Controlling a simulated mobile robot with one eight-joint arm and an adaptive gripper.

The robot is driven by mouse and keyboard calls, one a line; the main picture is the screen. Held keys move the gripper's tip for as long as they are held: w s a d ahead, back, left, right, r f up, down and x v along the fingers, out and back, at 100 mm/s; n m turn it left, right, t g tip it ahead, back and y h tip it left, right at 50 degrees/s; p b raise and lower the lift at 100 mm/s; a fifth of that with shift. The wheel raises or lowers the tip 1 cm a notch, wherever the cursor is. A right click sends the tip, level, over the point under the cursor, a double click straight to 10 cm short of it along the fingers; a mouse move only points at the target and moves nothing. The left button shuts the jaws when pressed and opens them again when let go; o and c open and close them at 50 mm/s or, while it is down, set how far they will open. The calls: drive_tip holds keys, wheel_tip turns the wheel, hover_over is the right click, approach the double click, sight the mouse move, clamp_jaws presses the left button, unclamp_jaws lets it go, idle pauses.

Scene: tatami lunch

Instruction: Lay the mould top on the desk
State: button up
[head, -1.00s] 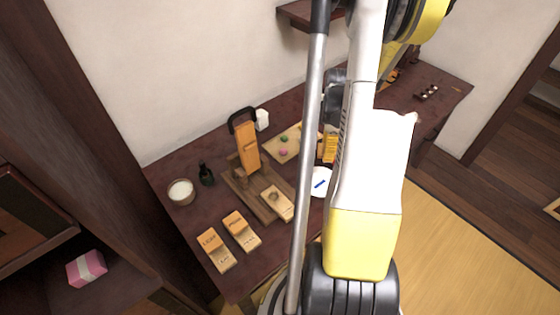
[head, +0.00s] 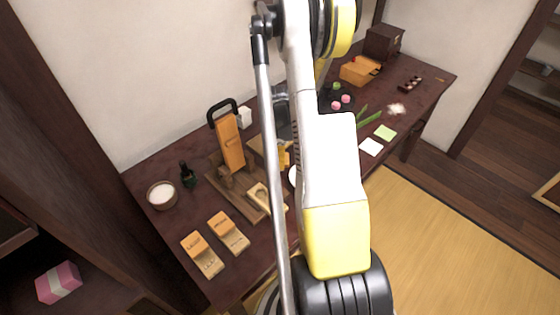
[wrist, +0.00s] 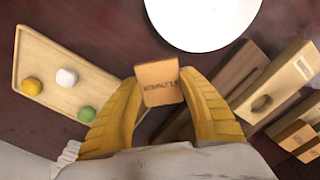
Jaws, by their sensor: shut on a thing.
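The mould top (wrist: 160,82) is a small wooden block with dark lettering that seems to read FLOWER. My gripper (wrist: 158,90) has yellow fingers and is shut on it. In the head view the mould base (head: 258,196) lies on a wooden board on the desk (head: 245,272). There my arm largely hides my gripper (head: 284,155), and I cannot make out the mould top.
Two labelled moulds (head: 203,254) (head: 229,232) lie in front. The sweets tray (wrist: 48,72) and white plate (wrist: 200,20) flank bare desk.

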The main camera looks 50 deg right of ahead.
drive_tip(key=shift+r, duration=0.1)
drive_tip(key=shift+f+b, duration=0.55)
drive_tip(key=shift+f, duration=0.1)
drive_tip(key=o, duration=1.1)
drive_tip(key=shift+r, duration=0.1)
wheel_tip(320, 180, up, 13)
drive_tip(key=p, duration=0.6)
drive_tip(key=shift+r, duration=0.15)
drive_tip(key=w+a+r+m+t+h, duration=0.1)
drive_tip(key=a+r+m+t, duration=0.1)
drive_tip(key=a+r, duration=0.7)
drive_tip(key=w+a+r+m+t, duration=0.1)
drive_tip(key=w+a+r+m, duration=0.1)
drive_tip(key=a+r, duration=0.6)
drive_tip(key=s+a+r+m+t, duration=0.1)
drive_tip(key=s+a, duration=0.1)
drive_tip(key=a, duration=0.4)
drive_tip(key=s+a+r+m+t, duration=0.1)
drive_tip(key=s+a, duration=0.2)
drive_tip(key=a, duration=0.3)
drive_tip(key=s+a+r+m+t+y, duration=0.1)
drive_tip(key=s+a+t, duration=0.1)
drive_tip(key=a, duration=0.3)
drive_tip(key=shift+s+a+m, duration=0.4)
drive_tip(key=shift+s, duration=0.2)
